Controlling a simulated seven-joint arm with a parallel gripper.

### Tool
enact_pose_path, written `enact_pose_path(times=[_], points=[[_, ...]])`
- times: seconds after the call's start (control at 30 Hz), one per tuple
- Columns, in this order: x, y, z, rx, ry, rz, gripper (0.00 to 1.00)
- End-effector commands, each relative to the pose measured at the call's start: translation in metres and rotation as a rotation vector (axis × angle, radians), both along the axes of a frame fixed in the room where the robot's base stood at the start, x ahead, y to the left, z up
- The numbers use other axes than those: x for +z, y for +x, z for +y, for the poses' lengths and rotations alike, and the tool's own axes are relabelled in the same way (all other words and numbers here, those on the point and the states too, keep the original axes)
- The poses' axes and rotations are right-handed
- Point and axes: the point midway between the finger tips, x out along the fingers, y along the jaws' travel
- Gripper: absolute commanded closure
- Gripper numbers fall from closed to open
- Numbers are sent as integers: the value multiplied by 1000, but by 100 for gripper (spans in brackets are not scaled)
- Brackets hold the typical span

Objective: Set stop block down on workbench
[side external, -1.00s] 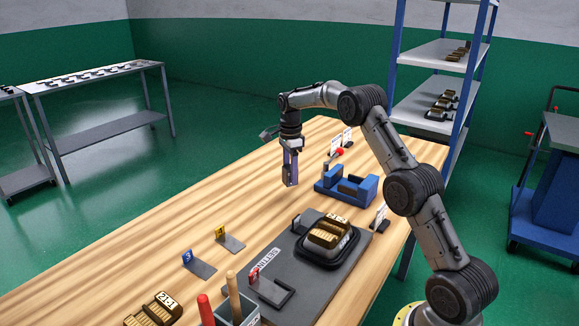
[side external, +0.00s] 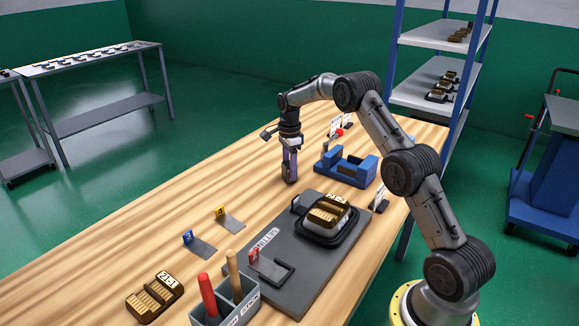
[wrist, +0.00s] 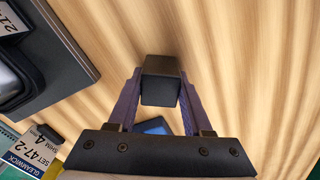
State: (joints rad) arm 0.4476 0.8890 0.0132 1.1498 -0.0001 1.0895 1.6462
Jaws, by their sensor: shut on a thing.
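The stop block (wrist: 161,80) is a small dark block, seen between the fingers in the wrist view. My gripper (side external: 289,178) is shut on it, with purple fingers pointing down; the gripper also shows in the wrist view (wrist: 160,95). The block is low over bare wood of the workbench (side external: 200,190), behind the dark setting plate and left of the blue fixture. I cannot tell whether its underside touches the wood.
The dark setting plate (side external: 300,275) carries a black tray (side external: 352,232) with a brass-coloured insert. The blue fixture (side external: 347,167) stands close on the right. Small signs (side external: 203,246) and a tool holder (side external: 225,310) are in front. The bench to the left is clear.

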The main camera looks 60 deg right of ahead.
Motion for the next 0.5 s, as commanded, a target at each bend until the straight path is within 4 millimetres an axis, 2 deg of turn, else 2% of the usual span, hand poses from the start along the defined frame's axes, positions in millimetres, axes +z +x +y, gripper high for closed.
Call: enact_pose_path(times=[0.17, 0.2, 0.23, 0.27, 0.5], points=[[3, 1, -1, 0, -3, -5, 100], [3, 1, -1, 0, -3, -6, 45], [3, 1, -1, 0, -3, -5, 39], [3, 1, -1, 0, -3, -5, 35], [1, 0, 0, 0, -1, -2, 35]])
